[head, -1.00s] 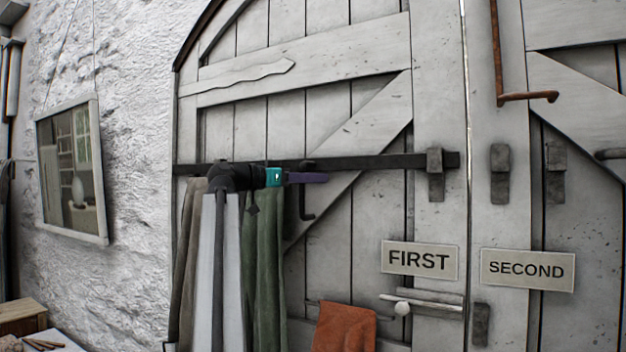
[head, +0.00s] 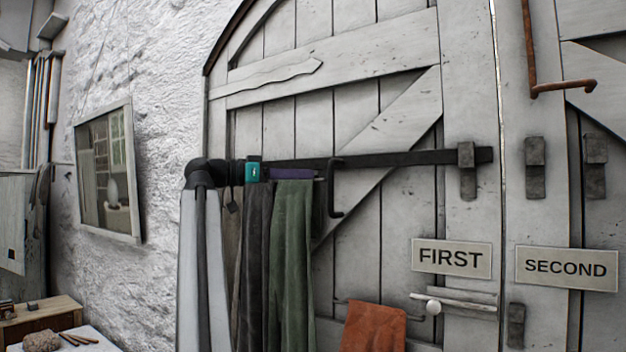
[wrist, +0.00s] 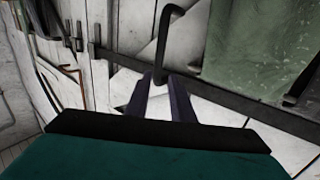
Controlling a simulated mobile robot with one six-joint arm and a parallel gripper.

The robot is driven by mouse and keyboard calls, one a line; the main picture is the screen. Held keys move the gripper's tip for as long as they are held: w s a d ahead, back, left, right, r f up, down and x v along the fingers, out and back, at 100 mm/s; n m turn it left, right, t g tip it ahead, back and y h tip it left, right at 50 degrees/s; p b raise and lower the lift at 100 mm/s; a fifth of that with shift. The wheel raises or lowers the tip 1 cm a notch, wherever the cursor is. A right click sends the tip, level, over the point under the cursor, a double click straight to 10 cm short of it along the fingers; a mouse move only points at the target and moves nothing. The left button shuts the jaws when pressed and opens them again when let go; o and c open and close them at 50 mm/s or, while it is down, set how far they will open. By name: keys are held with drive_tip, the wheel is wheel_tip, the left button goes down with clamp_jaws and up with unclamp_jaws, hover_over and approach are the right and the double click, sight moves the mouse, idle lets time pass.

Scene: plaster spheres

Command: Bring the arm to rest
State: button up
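My gripper (head: 318,173) is at mid-height in the head view, left of centre, in front of the dark bar on the wooden door. Its teal band and purple fingers point to the right. A dark hook (wrist: 163,45) shows just beyond the fingertips. My arm bends at a black joint and hangs down the left side of the head view. I cannot tell whether the gripper touches the bar or cloth.
Dark and green cloths (head: 291,260) hang behind my gripper and arm. An orange cloth (head: 373,327) hangs lower. The signs FIRST (head: 451,258) and SECOND (head: 566,267) are on the door. A mirror (head: 110,175) hangs on the left wall, above a wooden box (head: 40,322).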

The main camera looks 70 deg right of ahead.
drive_tip(key=shift+w+a, duration=0.4)
drive_tip(key=shift+w, duration=0.05)
idle(0.3)
